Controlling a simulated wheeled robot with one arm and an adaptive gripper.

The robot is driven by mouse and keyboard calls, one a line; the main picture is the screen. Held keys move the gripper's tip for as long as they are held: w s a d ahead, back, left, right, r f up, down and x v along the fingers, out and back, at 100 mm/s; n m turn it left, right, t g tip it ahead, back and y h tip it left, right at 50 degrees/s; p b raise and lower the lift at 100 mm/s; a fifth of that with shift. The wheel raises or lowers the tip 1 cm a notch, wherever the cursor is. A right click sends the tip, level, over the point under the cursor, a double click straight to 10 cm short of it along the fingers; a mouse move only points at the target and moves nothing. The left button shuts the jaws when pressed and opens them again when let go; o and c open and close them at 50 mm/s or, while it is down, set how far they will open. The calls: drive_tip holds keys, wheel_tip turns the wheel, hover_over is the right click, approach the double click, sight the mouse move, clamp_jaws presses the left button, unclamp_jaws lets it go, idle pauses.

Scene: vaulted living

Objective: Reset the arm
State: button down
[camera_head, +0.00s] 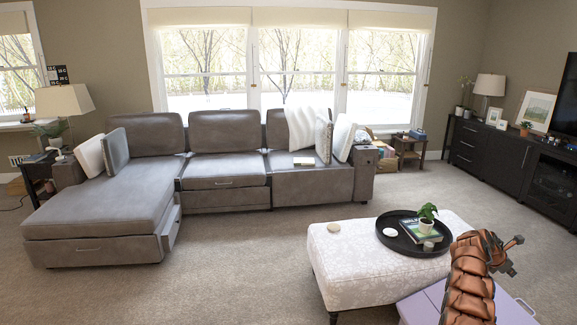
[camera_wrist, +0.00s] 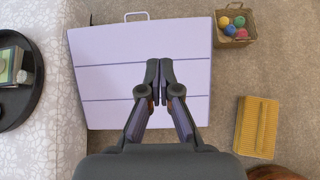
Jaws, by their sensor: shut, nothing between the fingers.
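My arm shows at the lower right of the head view, copper-brown, with my gripper (camera_head: 513,243) at its end beside the patterned ottoman. In the wrist view my gripper (camera_wrist: 159,98) points down over a lilac panelled box (camera_wrist: 100,65) with a white handle. The fingertips are together with nothing between them. The box also shows in the head view (camera_head: 420,306), partly hidden behind my arm.
The white patterned ottoman (camera_head: 340,265) bears a dark round tray (camera_head: 390,244) with a plant and a book. A basket of coloured balls (camera_wrist: 246,34) and a yellow ribbed object (camera_wrist: 256,127) lie on the carpet. A grey sofa (camera_head: 95,215) stands back left; carpet between is clear.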

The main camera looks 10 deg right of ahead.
drive_tip(key=w+a+r+m+t+y, duration=0.1)
drive_tip(key=w+a+r+m, duration=0.1)
drive_tip(key=w+a+r, duration=0.35)
drive_tip(key=w+a+r+m+y, duration=0.1)
drive_tip(key=w+a+r+m, duration=0.1)
drive_tip(key=a+r, duration=0.65)
drive_tip(key=s+a+r+m+y+p, duration=0.1)
drive_tip(key=s+a+r+m, duration=0.2)
drive_tip(key=a, duration=0.9)
drive_tip(key=s+a+r+m+y, duration=0.1)
drive_tip(key=s+a+r+y, duration=0.2)
drive_tip(key=a, duration=0.8)
drive_tip(key=s+a+r+m+p, duration=0.15)
drive_tip(key=s+a, duration=0.35)
drive_tip(key=a, duration=0.7)
drive_tip(key=s+a+m+g+y, duration=0.1)
drive_tip(key=s+a+m+y, duration=0.1)
drive_tip(key=s+a, duration=1)
drive_tip(key=s+a+m+g+y+p, duration=0.1)
drive_tip(key=s+a+m, duration=0.4)
drive_tip(key=s+a, duration=0.7)
drive_tip(key=s+y, duration=0.1)
drive_tip(key=s, duration=0.7)
drive_tip(key=shift+s+a+f, duration=0.35)
drive_tip(key=shift+a+f, duration=0.05)
drive_tip(key=shift+a, duration=0.1)
